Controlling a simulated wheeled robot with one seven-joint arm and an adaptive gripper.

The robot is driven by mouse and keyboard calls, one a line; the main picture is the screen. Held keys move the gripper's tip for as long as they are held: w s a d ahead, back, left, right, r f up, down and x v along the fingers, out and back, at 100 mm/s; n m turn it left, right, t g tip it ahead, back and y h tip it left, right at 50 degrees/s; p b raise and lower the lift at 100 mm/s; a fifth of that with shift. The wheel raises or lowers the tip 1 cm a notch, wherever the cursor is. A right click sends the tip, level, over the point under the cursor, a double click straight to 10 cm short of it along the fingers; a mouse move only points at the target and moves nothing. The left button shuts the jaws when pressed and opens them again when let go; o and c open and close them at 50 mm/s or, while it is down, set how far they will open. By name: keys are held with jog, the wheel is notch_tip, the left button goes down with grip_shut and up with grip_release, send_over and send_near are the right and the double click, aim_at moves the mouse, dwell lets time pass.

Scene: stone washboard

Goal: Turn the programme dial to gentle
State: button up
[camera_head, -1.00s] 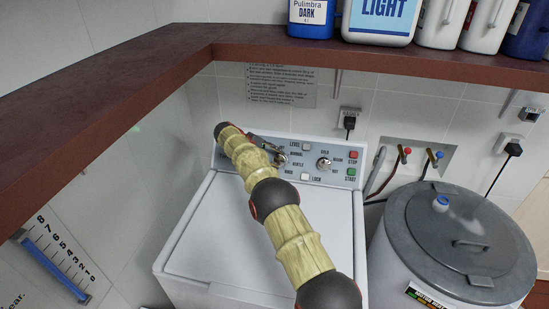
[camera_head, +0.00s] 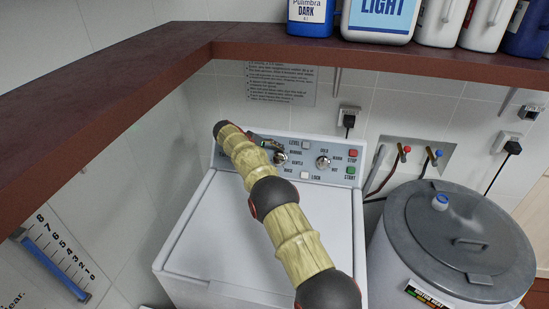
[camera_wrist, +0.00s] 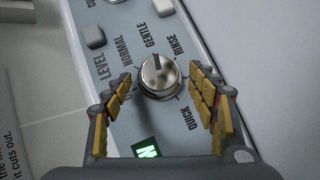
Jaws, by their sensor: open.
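The programme dial is a round silver knob (camera_wrist: 160,76) on the washer's grey-blue panel, with NORMAL, GENTLE, RINSE and QUICK printed around it. Its dark pointer line faces up, toward the word GENTLE (camera_wrist: 148,35). One label at the left is partly covered by a finger. My gripper (camera_wrist: 162,82) is open, its yellow-padded fingers on either side of the dial with gaps to it. In the head view the dial (camera_head: 281,158) shows just below and right of my gripper (camera_head: 268,144).
A second knob (camera_head: 323,162) sits to the right, with red STOP (camera_head: 352,155) and green START (camera_head: 350,170) buttons. A grey button (camera_wrist: 94,37) is near LEVEL. A green-lit display (camera_wrist: 146,150) shows between my fingers. A brown shelf (camera_head: 400,62) crosses above.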

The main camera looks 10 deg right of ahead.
jog(key=v, duration=1.1)
jog(key=shift+a+r, duration=0.25)
jog(key=shift+r, duration=0.05)
jog(key=shift+n+g+y, duration=0.3)
jog(key=shift+y, duration=0.6)
jog(key=a+f, duration=0.1)
jog(key=f, duration=0.2)
jog(key=s+f, duration=0.1)
jog(key=f, duration=0.2)
jog(key=s+a+f, duration=0.1)
jog(key=f, duration=0.2)
jog(key=shift+a+f, duration=0.15)
jog(key=shift+a, duration=0.2)
jog(key=s, duration=0.2)
jog(key=s+y, duration=0.1)
jog(key=shift+s+a+f+g, duration=0.15)
jog(key=shift+s+f+g, duration=0.15)
jog(key=shift+s+f, duration=0.1)
jog(key=s+d+r+m+t+y, duration=0.1)
jog(key=s+d+r, duration=0.3)
jog(key=s, duration=1.3)
jog(key=s+d+r+m+t+y, duration=0.1)
jog(key=s+d+r+m+y, duration=0.2)
jog(key=s+r, duration=0.7)
jog(key=s+d+r+m+t+y, duration=0.1)
jog(key=s+d+r, duration=0.4)
jog(key=s, duration=2)
jog(key=shift+d+r+m+t+y, duration=0.4)
jog(key=shift+r+m+y, duration=0.2)
jog(key=shift+r+m, duration=0.35)
